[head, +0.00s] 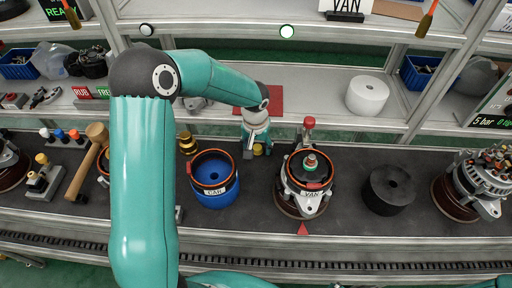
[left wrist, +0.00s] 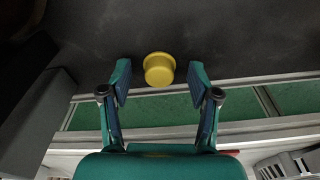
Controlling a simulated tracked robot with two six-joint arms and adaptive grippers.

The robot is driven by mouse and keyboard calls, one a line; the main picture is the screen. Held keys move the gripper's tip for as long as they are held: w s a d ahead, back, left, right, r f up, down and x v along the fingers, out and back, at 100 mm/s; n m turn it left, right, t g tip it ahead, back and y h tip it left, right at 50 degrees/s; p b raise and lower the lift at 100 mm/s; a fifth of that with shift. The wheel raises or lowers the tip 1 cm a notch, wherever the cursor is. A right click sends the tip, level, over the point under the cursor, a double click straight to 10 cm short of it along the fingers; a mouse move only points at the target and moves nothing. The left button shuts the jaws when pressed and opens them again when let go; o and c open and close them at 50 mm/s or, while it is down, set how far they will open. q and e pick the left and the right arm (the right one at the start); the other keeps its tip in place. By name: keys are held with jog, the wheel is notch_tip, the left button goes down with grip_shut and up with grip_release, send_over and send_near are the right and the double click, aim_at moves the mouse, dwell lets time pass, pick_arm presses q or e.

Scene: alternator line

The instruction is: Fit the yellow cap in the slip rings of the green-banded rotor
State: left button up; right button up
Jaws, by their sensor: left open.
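The yellow cap (left wrist: 159,69) stands on the dark mat in the left wrist view, between the fingertips of my left gripper, with gaps on both sides. In the head view the yellow cap (head: 257,150) shows small under my left gripper (head: 256,146), which is open and points down at the back of the bench. The rotor's lower part is hidden inside the housing. My right gripper is not in view.
Brass rings (head: 187,143) and a mallet (head: 88,160) lie to the left. A red-topped upright (head: 309,123) stands behind the housing.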

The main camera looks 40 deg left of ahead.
pick_arm(q)
jog(key=shift+c, duration=0.4)
jog(key=c, duration=0.7)
jog(key=shift+c, duration=0.2)
jog(key=shift+r, duration=0.15)
